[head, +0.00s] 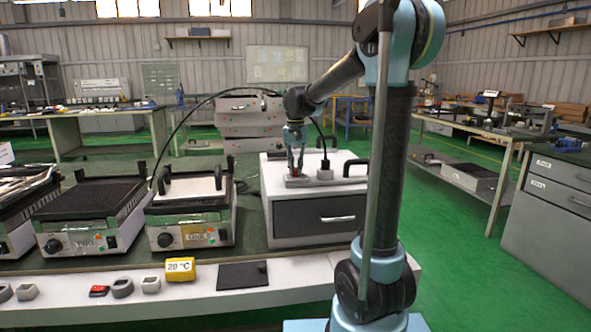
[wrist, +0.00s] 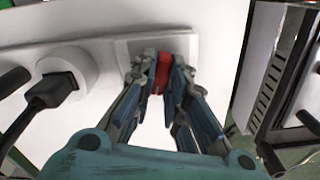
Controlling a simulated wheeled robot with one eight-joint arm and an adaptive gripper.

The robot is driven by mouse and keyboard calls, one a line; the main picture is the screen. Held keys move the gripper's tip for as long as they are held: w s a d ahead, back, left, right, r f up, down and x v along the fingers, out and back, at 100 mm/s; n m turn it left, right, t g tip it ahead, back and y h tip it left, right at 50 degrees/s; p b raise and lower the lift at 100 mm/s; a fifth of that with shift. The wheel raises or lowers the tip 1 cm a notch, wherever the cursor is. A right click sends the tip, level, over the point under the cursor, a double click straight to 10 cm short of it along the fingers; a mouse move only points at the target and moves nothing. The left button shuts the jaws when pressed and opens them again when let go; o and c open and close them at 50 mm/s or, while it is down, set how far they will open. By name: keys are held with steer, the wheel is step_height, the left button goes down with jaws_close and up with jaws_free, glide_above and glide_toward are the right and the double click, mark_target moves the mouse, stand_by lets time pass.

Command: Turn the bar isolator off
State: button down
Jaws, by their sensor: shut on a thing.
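The bar isolator is a red switch (wrist: 161,72) on a pale power bar (wrist: 115,48) in the wrist view. The bar lies on top of the white drawer unit (head: 283,215) in the head view. My gripper (head: 295,172) points down at the bar. In the wrist view my gripper (wrist: 163,85) has its fingers on both sides of the red switch, shut on it. The fingers hide part of the switch, and I cannot tell which position it is in. A black plug (wrist: 50,92) sits in a round white socket beside it.
Grills labelled ONE (head: 195,237) and TWO (head: 85,243) stand left of the drawer unit. A black cable (head: 180,112) arches over grill ONE. A yellow 20 °C block (head: 180,271) and a dark pad (head: 242,275) are at the bench front. A black handle (head: 356,167) stands right of the plug.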

mark_target(296, 168)
steer(key=shift+n, duration=1.7)
steer(key=c, duration=1.6)
jaws_free()
step_height(296, 168, up, 12)
